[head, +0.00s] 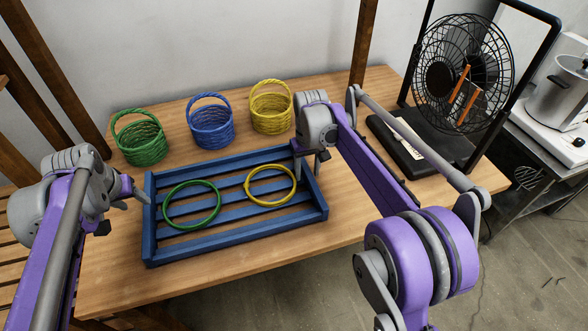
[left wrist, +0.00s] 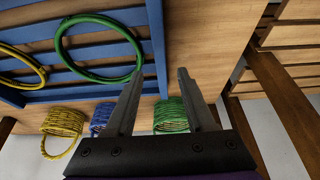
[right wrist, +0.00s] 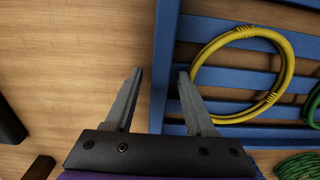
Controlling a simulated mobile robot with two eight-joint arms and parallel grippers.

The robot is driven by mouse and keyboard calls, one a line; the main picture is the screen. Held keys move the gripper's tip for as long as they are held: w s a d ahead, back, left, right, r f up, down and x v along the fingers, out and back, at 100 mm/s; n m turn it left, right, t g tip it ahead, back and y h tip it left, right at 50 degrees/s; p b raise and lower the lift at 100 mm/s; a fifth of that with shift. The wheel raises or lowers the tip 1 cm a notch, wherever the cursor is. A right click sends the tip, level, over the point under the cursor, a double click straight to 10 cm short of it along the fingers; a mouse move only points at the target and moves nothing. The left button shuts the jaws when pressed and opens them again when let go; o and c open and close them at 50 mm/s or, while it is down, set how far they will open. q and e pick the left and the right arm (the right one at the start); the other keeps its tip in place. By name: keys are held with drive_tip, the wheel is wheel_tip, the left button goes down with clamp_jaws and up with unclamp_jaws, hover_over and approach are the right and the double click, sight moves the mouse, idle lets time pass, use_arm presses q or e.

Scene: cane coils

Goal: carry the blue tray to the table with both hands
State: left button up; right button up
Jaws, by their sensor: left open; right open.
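The blue tray (head: 238,238) is a slatted frame lying flat on the wooden table (head: 112,268). A green coil (head: 190,228) lies on its left half and a yellow coil (head: 272,204) on its right half. My left gripper (head: 140,197) is open at the tray's left end; in the left wrist view the end wall (left wrist: 158,50) runs between its fingers. My right gripper (head: 307,166) is open at the right end; in the right wrist view that end wall (right wrist: 165,50) shows between its fingers. I cannot tell whether the fingers touch the walls.
Green (head: 141,142), blue (head: 211,125) and yellow (head: 271,109) baskets stand behind the tray. A black fan (head: 463,75) stands at the table's right end. Wooden posts rise behind the table. A metal side table with an appliance (head: 555,95) is at far right.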

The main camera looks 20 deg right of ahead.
drive_tip(key=shift+r, duration=0.35)
use_arm(q)
drive_tip(key=v, duration=0.3)
use_arm(e)
wheel_tip(320, 180, up, 11)
drive_tip(key=shift+r, duration=0.15)
